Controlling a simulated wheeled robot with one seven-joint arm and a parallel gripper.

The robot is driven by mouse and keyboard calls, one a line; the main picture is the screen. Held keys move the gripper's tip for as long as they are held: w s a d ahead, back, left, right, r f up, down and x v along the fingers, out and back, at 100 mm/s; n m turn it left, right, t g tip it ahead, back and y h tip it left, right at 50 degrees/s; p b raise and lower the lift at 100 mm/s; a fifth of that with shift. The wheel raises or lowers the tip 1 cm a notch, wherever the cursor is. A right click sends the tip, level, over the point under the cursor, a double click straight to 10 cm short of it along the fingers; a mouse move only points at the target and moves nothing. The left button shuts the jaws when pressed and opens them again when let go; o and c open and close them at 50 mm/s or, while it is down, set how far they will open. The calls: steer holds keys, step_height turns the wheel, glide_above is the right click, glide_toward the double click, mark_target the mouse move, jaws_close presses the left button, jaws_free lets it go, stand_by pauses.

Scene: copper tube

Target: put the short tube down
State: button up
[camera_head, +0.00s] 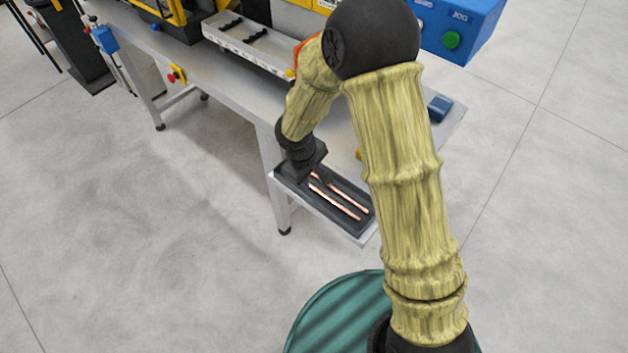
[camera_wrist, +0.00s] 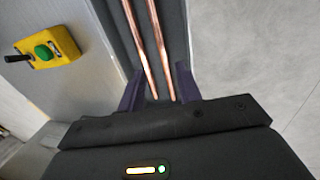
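Two copper tubes lie side by side in a dark tray (camera_head: 335,217) on a low shelf at the bench's end. One is the nearer tube (camera_head: 335,202), the other the farther tube (camera_head: 347,197). In the wrist view both the left tube (camera_wrist: 139,45) and the right tube (camera_wrist: 158,45) run lengthwise away from my gripper (camera_wrist: 158,88). Its two dark fingers stand apart, one on each side of the pair, with gaps to the tubes. I cannot tell which tube is the short one. In the head view my gripper (camera_head: 304,167) is low over the tray's left end, fingertips hidden.
The grey bench (camera_head: 240,82) extends to the upper left and carries a pale rack (camera_head: 245,45). A yellow box with a green button (camera_wrist: 48,50) is beside the tray. A blue control box (camera_head: 460,28) stands at the back. A green ribbed drum (camera_head: 330,315) is in front.

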steer(key=v, duration=0.7)
steer(key=shift+b, duration=0.4)
steer(key=shift+r, duration=0.1)
steer(key=s+d+r+m, duration=0.2)
steer(key=s+d+m, duration=0.3)
steer(key=d, duration=0.4)
steer(key=s+d+r+m+y, duration=0.1)
steer(key=s+d+r+m, duration=0.2)
steer(key=d, duration=0.6)
steer(key=shift+s+d+r+m+t+y, duration=0.2)
steer(key=shift+s+d+m+t+y, duration=0.15)
steer(key=shift+s+m, duration=0.9)
steer(key=shift+d+f, duration=0.1)
steer(key=shift+f, duration=0.1)
steer(key=shift+s, duration=0.1)
